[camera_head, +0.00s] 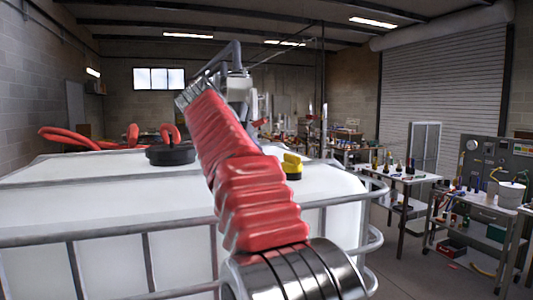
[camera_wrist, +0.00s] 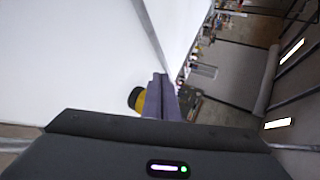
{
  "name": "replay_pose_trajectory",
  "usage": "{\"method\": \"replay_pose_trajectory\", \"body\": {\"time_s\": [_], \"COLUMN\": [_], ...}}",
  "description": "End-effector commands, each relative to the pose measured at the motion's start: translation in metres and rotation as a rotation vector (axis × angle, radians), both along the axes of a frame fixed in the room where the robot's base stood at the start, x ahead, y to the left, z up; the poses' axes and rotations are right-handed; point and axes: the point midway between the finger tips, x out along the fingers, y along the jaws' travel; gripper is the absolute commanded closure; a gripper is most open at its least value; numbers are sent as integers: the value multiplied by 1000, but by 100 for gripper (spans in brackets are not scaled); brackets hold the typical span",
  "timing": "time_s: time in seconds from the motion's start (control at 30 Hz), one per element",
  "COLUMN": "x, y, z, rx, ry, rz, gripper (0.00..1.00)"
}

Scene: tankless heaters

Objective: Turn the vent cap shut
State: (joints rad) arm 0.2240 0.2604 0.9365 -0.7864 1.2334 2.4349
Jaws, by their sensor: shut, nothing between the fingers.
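A yellow cap on a black base (camera_head: 292,164) stands on top of the white tank (camera_head: 325,185), just right of my red-sleeved arm. I take it to be the vent cap. In the wrist view its yellow and black side (camera_wrist: 136,99) shows just left of my fingers, partly hidden by them. My gripper (camera_wrist: 160,77) is shut and empty, its fingers side by side. The fingers look close to the cap, but I cannot tell whether they touch it. In the head view my fingers cannot be made out behind the arm.
A large black lid (camera_head: 171,154) sits on the tank left of my arm. A grey tube frame (camera_head: 335,200) runs around the tank. Red hoses (camera_head: 70,137) lie behind it. Workbenches with tools (camera_head: 402,178) stand to the right, with open floor between.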

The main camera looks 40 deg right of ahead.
Motion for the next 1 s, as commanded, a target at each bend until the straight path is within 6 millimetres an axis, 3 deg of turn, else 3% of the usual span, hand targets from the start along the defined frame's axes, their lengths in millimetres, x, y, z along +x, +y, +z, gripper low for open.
{"method": "replay_pose_trajectory", "body": {"time_s": [0.3, 0.5, 0.9, 1.0], "x": [8, 11, 10, 10], "y": [43, 58, 61, 59], "z": [25, 34, 37, 37], "rx": [0, 0, 1, 1], "ry": [-2, 0, 1, 0], "rz": [0, -1, -5, -7], "gripper": [100, 100, 100, 94]}}
